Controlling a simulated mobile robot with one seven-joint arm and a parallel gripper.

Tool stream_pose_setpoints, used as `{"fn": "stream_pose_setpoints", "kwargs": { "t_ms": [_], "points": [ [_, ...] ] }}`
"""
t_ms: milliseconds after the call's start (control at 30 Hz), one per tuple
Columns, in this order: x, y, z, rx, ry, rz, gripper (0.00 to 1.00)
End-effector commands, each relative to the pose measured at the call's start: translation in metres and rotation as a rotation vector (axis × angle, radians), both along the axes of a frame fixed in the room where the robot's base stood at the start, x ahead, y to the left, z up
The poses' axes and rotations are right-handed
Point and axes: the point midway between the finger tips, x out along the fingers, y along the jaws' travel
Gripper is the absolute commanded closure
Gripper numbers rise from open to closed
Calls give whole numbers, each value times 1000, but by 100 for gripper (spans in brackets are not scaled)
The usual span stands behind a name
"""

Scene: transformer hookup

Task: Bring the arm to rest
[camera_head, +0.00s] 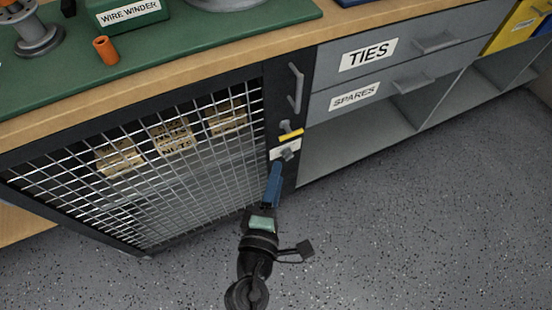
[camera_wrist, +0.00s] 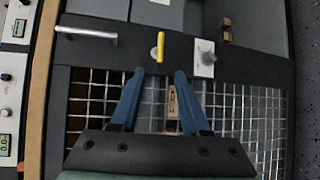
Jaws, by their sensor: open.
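My gripper (camera_wrist: 153,100) is open, with two blue fingers apart and nothing between them in the wrist view. In the head view my gripper (camera_head: 274,175) is in front of the right edge of a mesh cabinet door (camera_head: 210,205). A yellow lever (camera_wrist: 160,48) on the door's dark frame lies just beyond the fingertips in the wrist view; it also shows in the head view (camera_head: 290,134). I cannot tell from the head view whether a fingertip touches the knob.
A metal handle (camera_head: 296,88) is above the lever. Drawers labelled TIES (camera_head: 368,54) and SPARES (camera_head: 354,95) are to the right, over open shelves. The speckled floor (camera_head: 400,220) is clear.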

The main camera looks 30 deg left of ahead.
Motion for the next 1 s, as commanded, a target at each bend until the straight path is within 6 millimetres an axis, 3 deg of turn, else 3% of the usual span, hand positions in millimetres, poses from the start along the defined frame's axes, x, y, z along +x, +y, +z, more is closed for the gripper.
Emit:
{"fn": "stream_pose_setpoints", "kwargs": {
  "t_ms": [533, 633, 767, 900, 1000],
  "points": [
    [0, 0, 0, 0, 0, 0, 54],
    [10, -3, 15, 39, -20, -23, 54],
    [45, -15, 69, 199, -88, -98, 54],
    [88, -41, 163, 490, -200, -187, 54],
    [107, -63, 235, 717, -281, -215, 54]
  ]
}}
